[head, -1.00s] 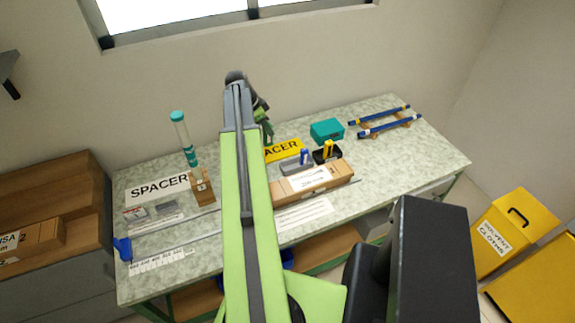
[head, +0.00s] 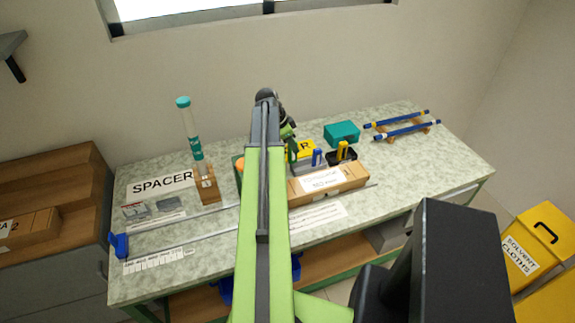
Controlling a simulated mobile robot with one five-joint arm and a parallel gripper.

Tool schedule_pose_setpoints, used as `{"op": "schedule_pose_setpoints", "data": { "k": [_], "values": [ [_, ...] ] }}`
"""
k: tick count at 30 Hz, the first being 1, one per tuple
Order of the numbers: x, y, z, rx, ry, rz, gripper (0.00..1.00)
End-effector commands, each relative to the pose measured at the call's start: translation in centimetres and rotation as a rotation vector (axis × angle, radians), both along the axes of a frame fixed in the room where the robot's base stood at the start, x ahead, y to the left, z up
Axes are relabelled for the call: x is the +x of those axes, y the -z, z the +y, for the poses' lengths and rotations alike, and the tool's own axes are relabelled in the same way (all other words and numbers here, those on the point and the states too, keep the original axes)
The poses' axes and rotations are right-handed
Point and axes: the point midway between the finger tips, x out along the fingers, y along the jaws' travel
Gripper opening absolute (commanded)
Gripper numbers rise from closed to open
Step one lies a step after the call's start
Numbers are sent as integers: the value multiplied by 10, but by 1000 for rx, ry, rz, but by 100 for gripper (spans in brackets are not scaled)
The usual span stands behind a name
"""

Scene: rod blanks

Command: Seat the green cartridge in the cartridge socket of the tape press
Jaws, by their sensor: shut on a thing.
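My gripper (head: 291,146) is small and far off, at the end of my arm over the back middle of the bench. It is shut on a small dark green piece, which I take as the green cartridge (head: 292,154), mostly hidden by the jaws. It is in front of a yellow sign and just left of the small trays. I cannot make out the tape press or its socket for certain. A green and orange object (head: 239,163) shows at the left edge of my arm, which hides most of it.
A grey tray with a blue-handled item (head: 317,157) and a black tray with a yellow-handled item (head: 342,152) stand behind a cardboard box (head: 328,184). A teal box (head: 342,133) and blue rods (head: 407,131) are at right. A tall tube (head: 190,130) stands in a wooden block at left.

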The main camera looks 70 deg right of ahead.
Motion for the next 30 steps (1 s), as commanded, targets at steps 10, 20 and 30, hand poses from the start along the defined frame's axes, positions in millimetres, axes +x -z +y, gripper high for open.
{"op": "schedule_pose_setpoints", "data": {
  "k": [10, 20, 30],
  "values": [
    [60, 38, -3, 0, 1, 0, 0],
    [59, 70, -3, -1, 2, 0, 0],
    [59, 76, -3, 0, 3, 0, 0]
  ]
}}
